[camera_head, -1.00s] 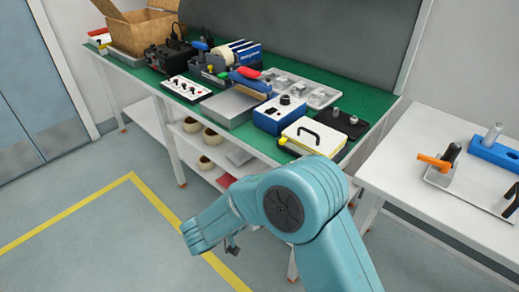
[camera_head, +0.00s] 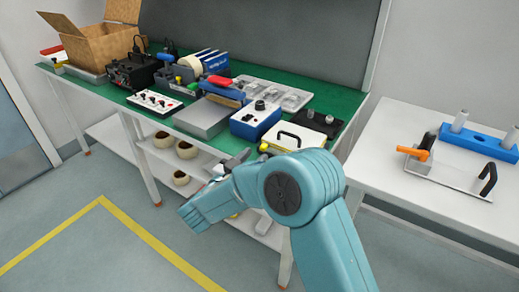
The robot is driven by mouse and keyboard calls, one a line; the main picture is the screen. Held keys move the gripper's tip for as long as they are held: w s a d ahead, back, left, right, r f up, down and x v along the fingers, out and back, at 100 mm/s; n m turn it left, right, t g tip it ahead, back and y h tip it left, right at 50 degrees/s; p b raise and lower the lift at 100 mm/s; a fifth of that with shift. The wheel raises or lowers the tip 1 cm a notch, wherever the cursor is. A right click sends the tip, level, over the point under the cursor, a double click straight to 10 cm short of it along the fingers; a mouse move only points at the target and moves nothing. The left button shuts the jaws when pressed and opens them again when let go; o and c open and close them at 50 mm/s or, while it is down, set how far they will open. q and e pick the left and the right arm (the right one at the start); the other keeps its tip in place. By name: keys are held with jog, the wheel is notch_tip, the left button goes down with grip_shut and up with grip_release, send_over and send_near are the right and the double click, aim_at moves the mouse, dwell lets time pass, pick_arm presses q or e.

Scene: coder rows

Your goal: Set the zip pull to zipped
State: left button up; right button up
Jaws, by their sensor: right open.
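A white case with a black handle (camera_head: 309,134) lies at the front right of the green bench top. A small yellow piece (camera_head: 264,147) shows at its left front corner; it may be the zip pull, but it is too small to tell, and so is its setting. My right arm comes in from the bottom and bends at a teal joint just in front of the case. My right gripper (camera_head: 229,166) is small and grey, near the bench's front edge, left of the yellow piece and apart from it. It is open and empty. My left gripper is out of view.
On the green bench stand a blue box with a knob (camera_head: 255,121), a grey metal box (camera_head: 203,117), a white switch panel (camera_head: 155,102) and an open cardboard box (camera_head: 92,45). A white side table (camera_head: 390,160) stands at right. Open floor lies at front left.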

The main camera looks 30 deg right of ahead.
aim_at(262, 149)
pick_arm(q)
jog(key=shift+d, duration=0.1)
pick_arm(e)
jog(key=shift+x, duration=2.35)
jog(key=shift+w, duration=0.1)
